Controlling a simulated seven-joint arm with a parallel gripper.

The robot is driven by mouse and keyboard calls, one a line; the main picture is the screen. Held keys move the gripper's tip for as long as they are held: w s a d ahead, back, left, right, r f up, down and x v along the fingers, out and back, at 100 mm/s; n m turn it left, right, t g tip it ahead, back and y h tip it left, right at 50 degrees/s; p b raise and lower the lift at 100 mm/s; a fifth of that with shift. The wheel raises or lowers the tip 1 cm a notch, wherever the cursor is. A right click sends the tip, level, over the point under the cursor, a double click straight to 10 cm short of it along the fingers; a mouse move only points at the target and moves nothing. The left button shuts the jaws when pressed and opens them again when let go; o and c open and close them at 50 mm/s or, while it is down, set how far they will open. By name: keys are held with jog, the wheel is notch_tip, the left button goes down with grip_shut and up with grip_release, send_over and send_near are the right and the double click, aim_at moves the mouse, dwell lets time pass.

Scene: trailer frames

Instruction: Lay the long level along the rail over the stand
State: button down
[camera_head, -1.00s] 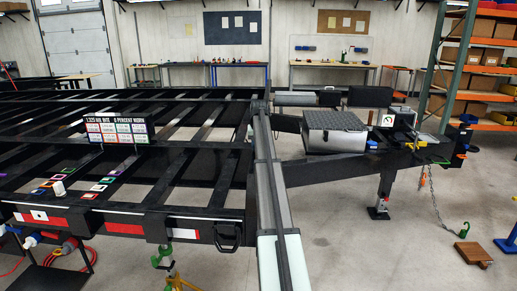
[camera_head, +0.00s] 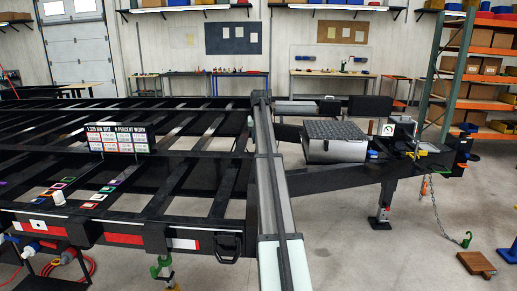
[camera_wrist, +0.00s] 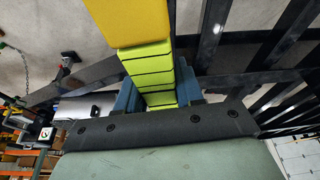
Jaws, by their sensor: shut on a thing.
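In the wrist view, my gripper (camera_wrist: 157,92) has two blue fingers shut on the long level, a lime-green bar (camera_wrist: 148,72) with black bands. A yellow block-like part (camera_wrist: 130,22) lies at its upper end in the picture; I cannot tell whether it belongs to the level. Neither the gripper nor the level can be made out in the head view. There, the trailer's near side rail (camera_head: 125,239) carries red and white strips. A green stand (camera_head: 161,266) is below this rail, its lower part cut off by the picture edge.
The open trailer frame has dark crossbars, a sign (camera_head: 122,141), small coloured squares (camera_head: 98,197) and a white bottle (camera_head: 58,198). A silver toolbox (camera_head: 335,141) sits on the tongue. A tongue jack (camera_head: 383,205), hanging chain (camera_head: 439,207) and wooden block (camera_head: 476,264) are at right.

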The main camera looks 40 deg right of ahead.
jog(key=shift+r, duration=0.9)
jog(key=shift+w+a, duration=0.1)
jog(key=shift+a, duration=0.05)
jog(key=w+a+f+n, duration=0.2)
jog(key=w+a, duration=0.7)
jog(key=a, duration=0.5)
jog(key=m+g, duration=0.5)
jog(key=m, duration=1.6)
send_over(114, 214)
notch_tip(114, 214, down, 12)
jog(key=shift+w+a+f, duration=0.1)
jog(key=shift+w+f, duration=0.05)
jog(key=shift+f, duration=1.35)
jog(key=shift+w+a+f, duration=0.1)
jog(key=shift+f, duration=1.4)
jog(key=shift+w+a+f, duration=0.1)
jog(key=shift+w+f, duration=0.05)
jog(key=shift+f, duration=1.35)
